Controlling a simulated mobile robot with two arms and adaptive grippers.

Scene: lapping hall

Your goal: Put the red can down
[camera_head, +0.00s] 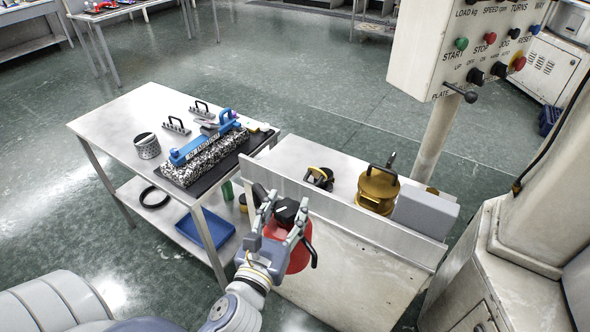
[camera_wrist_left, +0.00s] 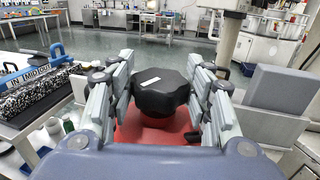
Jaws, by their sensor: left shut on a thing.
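The red can (camera_head: 299,252) has a black knobbed cap and a dark handle at its right side. My left gripper (camera_head: 287,215) is shut on it, with the fingers on either side of the black cap. In the left wrist view the red can (camera_wrist_left: 155,130) sits between the fingers of the gripper (camera_wrist_left: 160,95), its cap facing up. In the head view the can is in front of the upright metal edge of the right-hand bench. Its bottom is partly hidden by my gripper and wrist. My right gripper is not in view.
The right-hand bench (camera_head: 290,155) holds a brass-coloured pot (camera_head: 377,190), a small black-handled item (camera_head: 319,178) and a grey block (camera_head: 425,212). The left table (camera_head: 115,115) holds a blue-handled tool (camera_head: 205,140) on a speckled block and a metal ring (camera_head: 147,146). A blue tray (camera_head: 205,228) lies on its lower shelf.

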